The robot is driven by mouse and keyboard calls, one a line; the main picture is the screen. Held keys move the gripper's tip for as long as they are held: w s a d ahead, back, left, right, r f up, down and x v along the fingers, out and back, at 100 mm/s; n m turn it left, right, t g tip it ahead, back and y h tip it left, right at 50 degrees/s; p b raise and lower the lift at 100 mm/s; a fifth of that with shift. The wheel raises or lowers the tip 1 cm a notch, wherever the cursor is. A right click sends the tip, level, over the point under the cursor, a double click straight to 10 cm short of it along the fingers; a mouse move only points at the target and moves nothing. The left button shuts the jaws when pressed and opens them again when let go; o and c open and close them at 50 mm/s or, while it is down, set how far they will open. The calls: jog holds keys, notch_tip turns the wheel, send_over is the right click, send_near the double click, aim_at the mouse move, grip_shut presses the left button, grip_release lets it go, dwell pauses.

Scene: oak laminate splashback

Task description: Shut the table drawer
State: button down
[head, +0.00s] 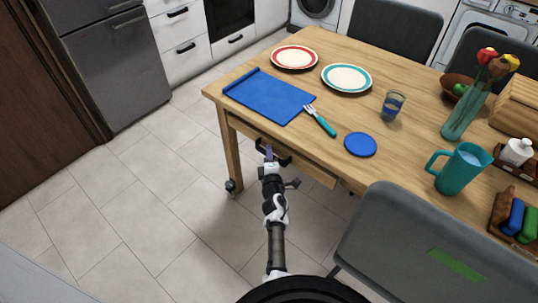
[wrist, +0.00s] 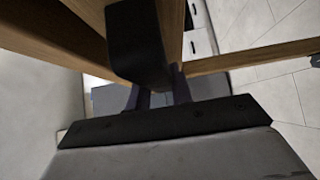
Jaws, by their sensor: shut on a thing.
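The wooden table (head: 420,142) stands at the middle and right of the head view. Its drawer (head: 314,170) is under the near edge, and its front stands out a little from the table frame. The drawer's dark handle (head: 284,160) is on that front. My gripper (head: 268,154) is at the handle, shut on it. In the wrist view the handle (wrist: 138,40) looms large and dark, with my gripper's fingers (wrist: 160,96) against it. The handle hides part of the fingers. The inside of the drawer cannot be seen.
A grey chair (head: 400,245) stands close on the right of my arm. A wheeled leg foot (head: 232,186) is at the left table corner. On the table are a blue mat (head: 268,97), a fork (head: 320,120), plates and a teal pitcher (head: 459,170). The tiled floor at left is clear.

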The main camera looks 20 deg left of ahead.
aim_at(277, 150)
jog(key=w, duration=0.2)
jog(key=w+d+p, duration=0.1)
jog(key=shift+w+d, duration=0.2)
jog(key=shift+w, duration=0.15)
jog(key=shift+w+r, duration=0.1)
jog(key=shift+r, duration=0.05)
jog(key=c, duration=1.5)
grip_release()
jog(key=shift+w, duration=0.1)
jog(key=shift+o, duration=1.3)
jog(key=v, duration=1.4)
jog(key=shift+w, duration=0.1)
